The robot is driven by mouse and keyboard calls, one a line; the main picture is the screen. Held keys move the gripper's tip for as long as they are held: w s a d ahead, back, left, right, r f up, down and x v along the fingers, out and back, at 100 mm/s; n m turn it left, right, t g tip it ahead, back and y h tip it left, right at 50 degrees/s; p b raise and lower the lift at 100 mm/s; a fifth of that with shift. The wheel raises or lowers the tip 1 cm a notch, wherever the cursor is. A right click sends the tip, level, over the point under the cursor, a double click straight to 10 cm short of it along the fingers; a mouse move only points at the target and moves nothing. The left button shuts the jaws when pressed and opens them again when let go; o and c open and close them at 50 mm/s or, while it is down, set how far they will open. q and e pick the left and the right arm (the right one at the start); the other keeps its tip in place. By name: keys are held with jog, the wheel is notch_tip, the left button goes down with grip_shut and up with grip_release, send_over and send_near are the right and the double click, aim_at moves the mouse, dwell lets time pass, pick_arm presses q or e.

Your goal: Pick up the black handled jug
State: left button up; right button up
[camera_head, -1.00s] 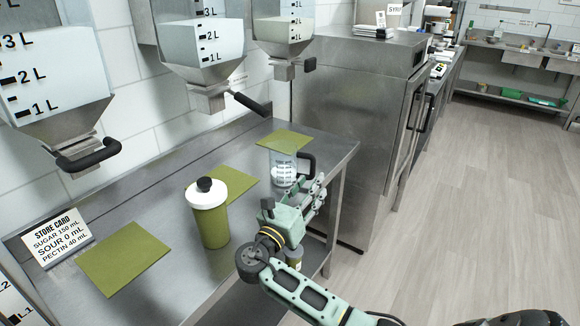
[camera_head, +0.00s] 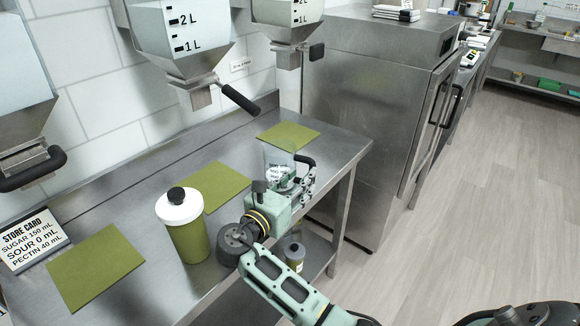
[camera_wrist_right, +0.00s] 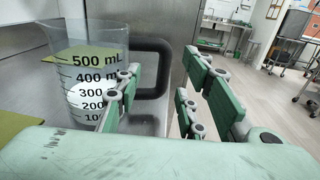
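The clear jug (camera_head: 279,160) with a black handle (camera_head: 308,161) stands upright on the steel counter, partly hidden by my right gripper. In the right wrist view the jug (camera_wrist_right: 90,50) has black volume marks up to 500 mL and some white content low down. Its black handle (camera_wrist_right: 153,45) faces right, toward the middle of that view. My right gripper (camera_head: 299,184) is at the jug's near right side. Its fingers (camera_wrist_right: 163,80) are open, with the handle showing in the gap between them. I cannot tell whether they touch it. My left gripper is out of view.
A green bottle with a white lid (camera_head: 186,225) stands left of my right arm. Green mats (camera_head: 95,265) and a store card (camera_head: 32,238) lie on or stand on the counter (camera_head: 150,180). Dispensers (camera_head: 180,40) hang above. A steel cabinet (camera_head: 370,110) stands beyond the counter's right end.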

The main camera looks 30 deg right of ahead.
aim_at(312, 182)
jog(key=shift+r+x, duration=0.2)
jog(key=shift+x, duration=0.95)
jog(key=x, duration=0.1)
jog(key=p+x, duration=0.1)
jog(key=x, duration=0.1)
jog(key=shift+s+d, duration=0.15)
jog(key=shift+d, duration=0.25)
jog(key=shift+f, duration=0.1)
jog(key=shift+c, duration=0.2)
jog(key=c, duration=0.6)
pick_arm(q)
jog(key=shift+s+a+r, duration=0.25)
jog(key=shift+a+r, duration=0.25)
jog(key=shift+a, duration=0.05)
pick_arm(e)
grip_shut()
